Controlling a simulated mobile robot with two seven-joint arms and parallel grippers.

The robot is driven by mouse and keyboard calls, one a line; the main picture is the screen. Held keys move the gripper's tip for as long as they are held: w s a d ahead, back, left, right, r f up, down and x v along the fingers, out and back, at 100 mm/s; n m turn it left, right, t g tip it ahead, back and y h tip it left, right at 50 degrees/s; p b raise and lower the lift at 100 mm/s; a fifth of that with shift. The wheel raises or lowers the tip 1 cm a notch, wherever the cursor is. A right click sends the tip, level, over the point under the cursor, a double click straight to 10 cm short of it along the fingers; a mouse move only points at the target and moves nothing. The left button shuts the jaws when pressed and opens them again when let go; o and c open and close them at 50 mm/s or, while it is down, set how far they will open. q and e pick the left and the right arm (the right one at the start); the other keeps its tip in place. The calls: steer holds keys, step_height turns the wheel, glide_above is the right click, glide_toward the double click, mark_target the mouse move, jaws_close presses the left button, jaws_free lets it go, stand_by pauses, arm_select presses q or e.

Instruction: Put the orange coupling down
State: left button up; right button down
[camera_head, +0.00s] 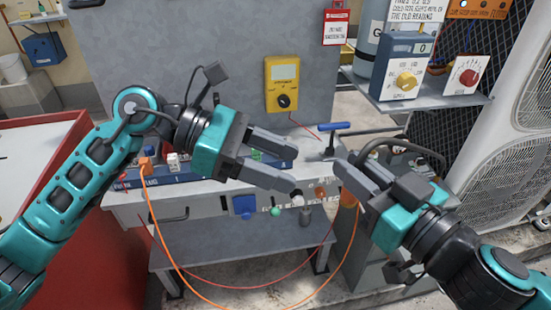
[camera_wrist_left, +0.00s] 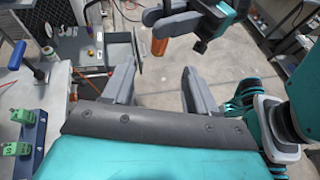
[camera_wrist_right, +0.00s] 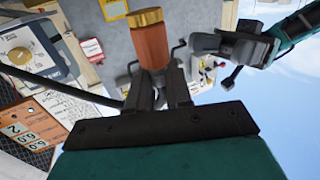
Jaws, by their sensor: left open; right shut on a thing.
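My right gripper (camera_head: 344,172) is shut on the orange coupling. In the right wrist view the orange coupling (camera_wrist_right: 151,45) is a copper-orange cylinder with a gold end, sticking out past the fingertips (camera_wrist_right: 160,88). It also shows below my right gripper in the left wrist view (camera_wrist_left: 161,38). The coupling is held in the air near the front edge of the grey workbench (camera_head: 190,195). My left gripper (camera_head: 295,166) is open and empty, to the left of the right one, with its fingers pointing toward it; its spread fingers show in the left wrist view (camera_wrist_left: 158,85).
A blue-handled tool (camera_head: 333,126) stands at the bench's right. A yellow multimeter (camera_head: 282,84) hangs on the panel behind. A blue rack (camera_head: 180,184) lies on the bench's left. An orange cable (camera_head: 152,210) loops below the bench front. A red-sided cabinet (camera_head: 75,140) is at left.

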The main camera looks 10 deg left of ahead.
arm_select(q)
steer(key=x, duration=1.1)
steer(key=shift+d+f, duration=0.25)
steer(key=shift+d, duration=0.1)
steer(key=shift+w, duration=0.1)
steer(key=c, duration=1.1)
jaws_close()
arm_select(e)
steer(key=c, duration=1)
jaws_free()
steer(key=shift+o, duration=0.2)
